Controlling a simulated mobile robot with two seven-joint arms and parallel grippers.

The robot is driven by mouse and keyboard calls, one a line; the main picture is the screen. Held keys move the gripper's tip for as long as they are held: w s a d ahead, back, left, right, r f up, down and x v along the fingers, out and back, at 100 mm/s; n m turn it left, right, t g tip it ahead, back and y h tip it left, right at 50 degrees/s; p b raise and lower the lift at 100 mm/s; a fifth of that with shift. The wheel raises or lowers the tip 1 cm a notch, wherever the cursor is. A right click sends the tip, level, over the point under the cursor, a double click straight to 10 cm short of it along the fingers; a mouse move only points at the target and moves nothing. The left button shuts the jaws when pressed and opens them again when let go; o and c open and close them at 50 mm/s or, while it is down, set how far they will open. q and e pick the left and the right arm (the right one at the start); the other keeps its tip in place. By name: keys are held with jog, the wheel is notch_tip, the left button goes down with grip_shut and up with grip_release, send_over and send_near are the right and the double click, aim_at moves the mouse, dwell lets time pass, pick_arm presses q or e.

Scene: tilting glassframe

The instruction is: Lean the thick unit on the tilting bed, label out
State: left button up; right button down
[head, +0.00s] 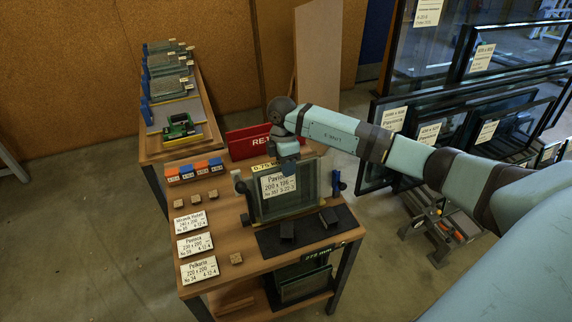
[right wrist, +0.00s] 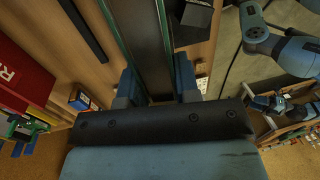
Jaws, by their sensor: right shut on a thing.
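The glass unit (head: 308,188) stands over the small bench with its white label (head: 278,186) facing out toward the head camera. My right gripper (head: 287,158) is shut on its top edge. In the right wrist view the unit's thick edge (right wrist: 146,40) runs between the blue fingers of the right gripper (right wrist: 157,84). A black mat (head: 262,241) with dark blocks lies in front of the unit. The bed behind the glass is mostly hidden, and I cannot tell whether the unit touches it. My left gripper cannot be made out.
White label cards (head: 194,244) and small wooden blocks lie on the bench's left. A red box (head: 243,141) and coloured small boxes (head: 194,170) stand farther back. A long table (head: 200,106) with racks is at the back left. Large glass units (head: 440,110) stand at the right.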

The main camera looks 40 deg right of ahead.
jog(key=c, duration=0.8)
grip_release()
jog(key=shift+r, duration=0.1)
jog(key=r, duration=0.4)
jog(key=w+r+b, duration=0.1)
jog(key=r, duration=0.4)
jog(key=w+r+b, duration=0.1)
jog(key=r, duration=0.3)
jog(key=shift+w+d+r, duration=0.15)
jog(key=shift+d+r, duration=0.15)
